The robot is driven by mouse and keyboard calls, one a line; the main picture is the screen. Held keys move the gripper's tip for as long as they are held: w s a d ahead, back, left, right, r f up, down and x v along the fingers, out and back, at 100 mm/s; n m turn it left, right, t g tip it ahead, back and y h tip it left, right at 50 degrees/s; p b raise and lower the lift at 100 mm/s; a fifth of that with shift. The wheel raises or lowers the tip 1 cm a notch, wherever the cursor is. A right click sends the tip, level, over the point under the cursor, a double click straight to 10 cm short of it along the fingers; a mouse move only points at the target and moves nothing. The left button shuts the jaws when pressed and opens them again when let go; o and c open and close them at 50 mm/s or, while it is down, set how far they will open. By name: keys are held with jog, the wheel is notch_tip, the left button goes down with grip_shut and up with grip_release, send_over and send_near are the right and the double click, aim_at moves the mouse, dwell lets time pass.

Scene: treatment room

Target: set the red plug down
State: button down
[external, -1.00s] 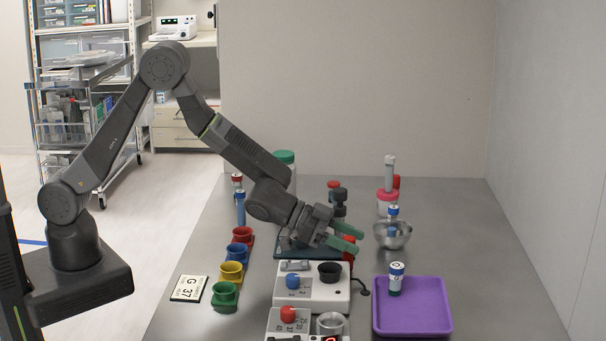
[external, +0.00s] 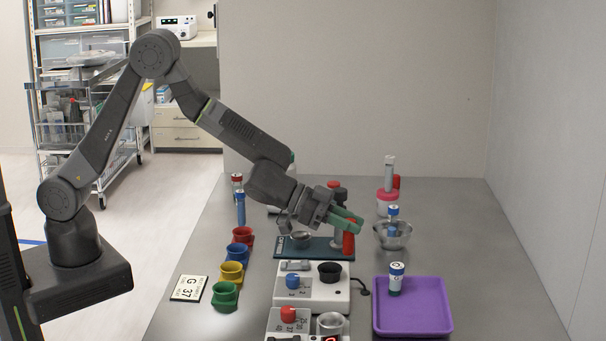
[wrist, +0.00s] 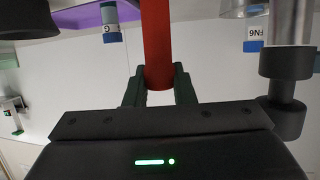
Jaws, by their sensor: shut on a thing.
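The red plug (external: 349,243) is a red cylinder held upright between the green fingers of my gripper (external: 349,220). In the external view its lower end shows below the fingers, in front of the right part of a dark teal board (external: 318,253). I cannot tell whether it touches anything below. In the wrist view the red plug (wrist: 157,45) runs between the two dark green fingers of my gripper (wrist: 159,85), which are shut on it.
A white device (external: 325,297) stands in front, a purple tray (external: 412,325) at right front. A metal bowl (external: 403,237) is to the right. Red, yellow and green cups (external: 225,296) line the left.

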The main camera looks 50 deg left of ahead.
notch_tip(320, 180, up, 6)
jog(key=shift+f+p, duration=0.1)
jog(key=shift+p, duration=1)
jog(key=w+a+n+t+y+p, duration=0.2)
jog(key=w+a+p, duration=0.1)
jog(key=w+a, duration=1.1)
jog(key=w+a+n+t+y+p, duration=0.2)
jog(key=w+a+p, duration=0.2)
jog(key=w+a, duration=1.05)
jog(key=shift+n, duration=0.3)
jog(key=shift+w+d+f+b, duration=0.15)
jog(key=shift+w+f+b, duration=0.45)
jog(key=shift+f, duration=1.05)
jog(key=shift+w+d+f+b, duration=0.15)
jog(key=shift+w+f+b, duration=0.4)
jog(key=shift+f, duration=1.1)
jog(key=shift+w+d+f+b, duration=0.15)
jog(key=shift+w+f+b, duration=0.4)
jog(key=shift+f, duration=1.1)
jog(key=c, duration=1.2)
grip_release()
jog(key=shift+f, duration=0.1)
jog(key=shift+s, duration=0.1)
